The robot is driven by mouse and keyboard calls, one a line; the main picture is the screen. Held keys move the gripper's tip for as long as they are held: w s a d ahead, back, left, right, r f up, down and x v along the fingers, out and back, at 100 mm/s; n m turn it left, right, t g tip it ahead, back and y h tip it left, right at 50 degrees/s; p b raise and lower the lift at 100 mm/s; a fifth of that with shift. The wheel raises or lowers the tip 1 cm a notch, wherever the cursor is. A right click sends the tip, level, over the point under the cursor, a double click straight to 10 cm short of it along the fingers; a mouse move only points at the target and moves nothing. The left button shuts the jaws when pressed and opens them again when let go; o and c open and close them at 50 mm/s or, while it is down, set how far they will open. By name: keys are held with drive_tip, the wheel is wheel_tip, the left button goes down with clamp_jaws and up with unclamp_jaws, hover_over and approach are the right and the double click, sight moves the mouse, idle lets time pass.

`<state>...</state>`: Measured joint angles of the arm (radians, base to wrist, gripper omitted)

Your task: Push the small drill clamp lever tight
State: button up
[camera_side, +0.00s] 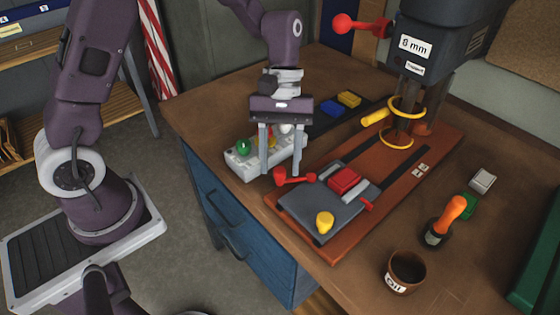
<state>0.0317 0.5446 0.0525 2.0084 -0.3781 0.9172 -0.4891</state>
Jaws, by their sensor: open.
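A red lever (293,179) with a rounded end is at the vise's left back corner. A red block (344,180) lies between the pale jaws, and a smaller red handle (367,205) is on the right. My gripper (282,166) points down with its fingers apart and empty, just above and behind the red lever. I cannot tell whether a fingertip touches it.
A grey box (240,165) with a green knob stands behind and left of my fingers. A yellow knob (324,222) is on the vise front. An oil cup (403,272), an orange-handled tool (450,214) and a grey block (482,180) are at right. Blue and yellow blocks lie behind.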

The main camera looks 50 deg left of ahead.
drive_tip(key=shift+s+d+f, duration=0.1)
drive_tip(key=shift+f, duration=0.25)
clamp_jaws()
idle(1.2)
